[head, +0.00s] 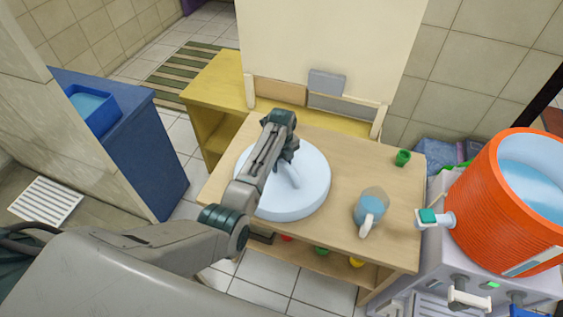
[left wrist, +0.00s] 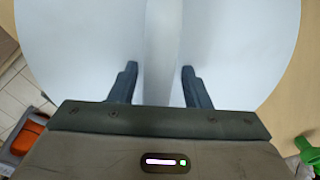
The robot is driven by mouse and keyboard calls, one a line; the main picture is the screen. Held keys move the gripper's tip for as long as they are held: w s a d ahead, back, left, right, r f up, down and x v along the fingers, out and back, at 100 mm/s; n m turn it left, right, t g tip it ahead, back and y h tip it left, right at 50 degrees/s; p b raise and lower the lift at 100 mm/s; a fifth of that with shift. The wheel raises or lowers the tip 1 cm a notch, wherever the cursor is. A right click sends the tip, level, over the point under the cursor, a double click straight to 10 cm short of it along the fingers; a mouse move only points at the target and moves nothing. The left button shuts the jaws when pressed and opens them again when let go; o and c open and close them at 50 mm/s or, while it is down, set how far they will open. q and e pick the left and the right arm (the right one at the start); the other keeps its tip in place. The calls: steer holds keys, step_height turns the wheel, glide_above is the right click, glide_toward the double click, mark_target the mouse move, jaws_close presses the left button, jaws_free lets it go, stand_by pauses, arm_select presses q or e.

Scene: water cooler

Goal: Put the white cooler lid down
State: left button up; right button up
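The white cooler lid (head: 310,190) is a broad round disc that appears to lie flat on the wooden table (head: 225,180). A raised handle ridge (left wrist: 162,45) runs across its middle in the left wrist view. My left gripper (head: 286,158) is above the lid, partly hiding it. In the left wrist view, the fingers of my left gripper (left wrist: 159,80) stand apart on either side of the ridge, with a visible gap on each side. The orange cooler (head: 505,205) at right is uncovered and shows water inside. My right gripper is not in view.
A blue jug with a white handle (head: 369,209) and a small green cup (head: 403,158) stand on the table right of the lid. A white panel (head: 325,45) rises behind the table. A blue cabinet (head: 140,150) is at left.

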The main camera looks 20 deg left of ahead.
arm_select(q)
steer(key=shift+r, duration=0.2)
step_height(320, 180, up, 11)
steer(key=b, duration=0.3)
steer(key=shift+r, duration=0.45)
